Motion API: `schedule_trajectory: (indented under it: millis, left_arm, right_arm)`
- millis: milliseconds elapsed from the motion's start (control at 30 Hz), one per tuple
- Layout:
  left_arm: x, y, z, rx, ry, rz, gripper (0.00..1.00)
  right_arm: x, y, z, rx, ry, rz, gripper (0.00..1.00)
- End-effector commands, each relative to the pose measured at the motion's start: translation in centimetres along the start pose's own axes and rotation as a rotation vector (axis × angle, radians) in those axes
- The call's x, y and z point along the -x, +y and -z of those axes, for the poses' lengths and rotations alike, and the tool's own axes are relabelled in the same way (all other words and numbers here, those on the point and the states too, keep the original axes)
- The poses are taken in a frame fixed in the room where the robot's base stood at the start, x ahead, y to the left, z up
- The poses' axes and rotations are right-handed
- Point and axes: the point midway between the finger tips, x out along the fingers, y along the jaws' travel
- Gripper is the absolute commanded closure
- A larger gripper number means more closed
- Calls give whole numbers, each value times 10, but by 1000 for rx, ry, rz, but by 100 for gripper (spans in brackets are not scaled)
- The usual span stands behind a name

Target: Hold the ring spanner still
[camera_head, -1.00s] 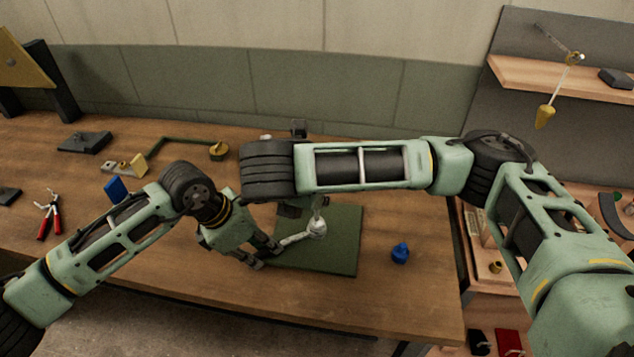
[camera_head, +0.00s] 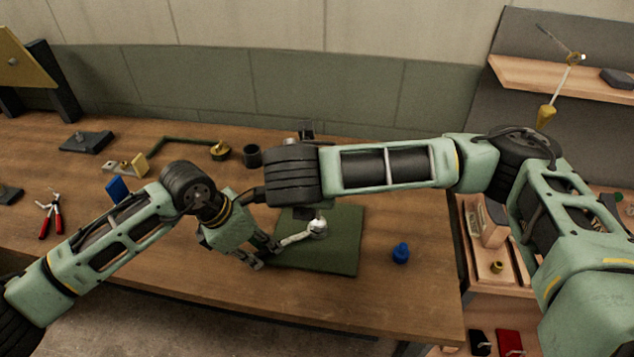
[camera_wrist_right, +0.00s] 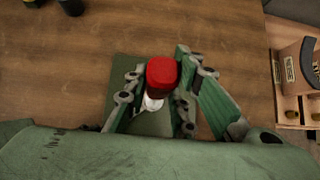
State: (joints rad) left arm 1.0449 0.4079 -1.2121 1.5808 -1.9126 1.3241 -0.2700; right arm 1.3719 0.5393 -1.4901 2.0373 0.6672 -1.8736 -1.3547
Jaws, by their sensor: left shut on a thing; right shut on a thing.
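The silver ring spanner (camera_head: 296,238) lies low over the dark green mat (camera_head: 345,250) in the head view. My left gripper (camera_head: 266,254) is shut on its near left end. Its ring end (camera_head: 317,228) is at the right, under my right wrist. In the right wrist view my right gripper (camera_wrist_right: 157,100) is shut on a red-topped object (camera_wrist_right: 162,72), seen from above. A pale metal part (camera_wrist_right: 152,103) shows just below it; I cannot tell whether they touch. My right arm hides the right fingers in the head view.
A blue piece (camera_head: 400,253) stands right of the mat. Red-handled pliers (camera_head: 50,214), a blue block (camera_head: 117,189), a brass-ended bar (camera_head: 220,150) and a dark cup (camera_head: 252,156) are on the wooden table (camera_head: 400,300). The table's front right is clear.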

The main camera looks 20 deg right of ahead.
Motion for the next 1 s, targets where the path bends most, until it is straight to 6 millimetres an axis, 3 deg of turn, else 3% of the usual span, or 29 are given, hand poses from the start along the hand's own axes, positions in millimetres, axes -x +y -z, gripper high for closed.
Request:
schedule_trajectory:
  millis: [600,1000]
  left_arm:
    - [0,0,0,0,0,0,100]
    - [0,0,0,0,0,0,100]
  right_arm:
    - [1,0,-1,14,-2,-14,100]
    - [13,0,-13,15,-2,-14,100]
